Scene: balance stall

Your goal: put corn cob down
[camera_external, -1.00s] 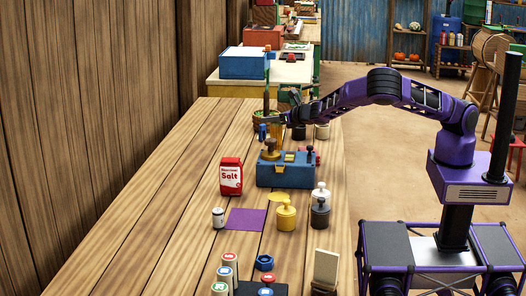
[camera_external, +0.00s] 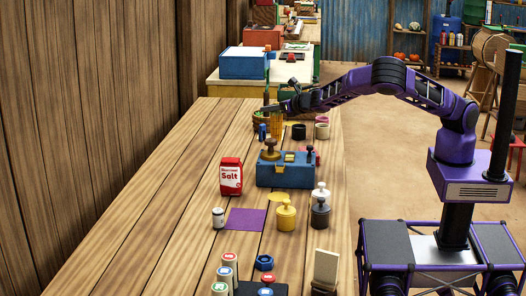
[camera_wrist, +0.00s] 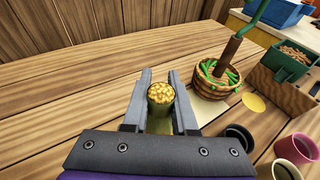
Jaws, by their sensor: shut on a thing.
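My gripper (camera_wrist: 160,95) is shut on the corn cob (camera_wrist: 160,97), which shows its yellow kernelled end between the two grey fingers in the wrist view. In the external view the yellow cob (camera_external: 276,124) hangs upright below my gripper (camera_external: 277,109), over the far part of the wooden table (camera_external: 180,190). Whether its lower end touches the table cannot be told. A woven basket (camera_wrist: 208,92) with green pieces and a brown-handled tool stands to the right of the cob in the wrist view, apart from it.
A black cup (camera_external: 299,132) and a cream cup (camera_external: 321,131) stand right of the cob in the external view. A blue box (camera_external: 284,175) and a red salt pack (camera_external: 231,177) stand nearer. Bare planks lie left of the cob in the wrist view.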

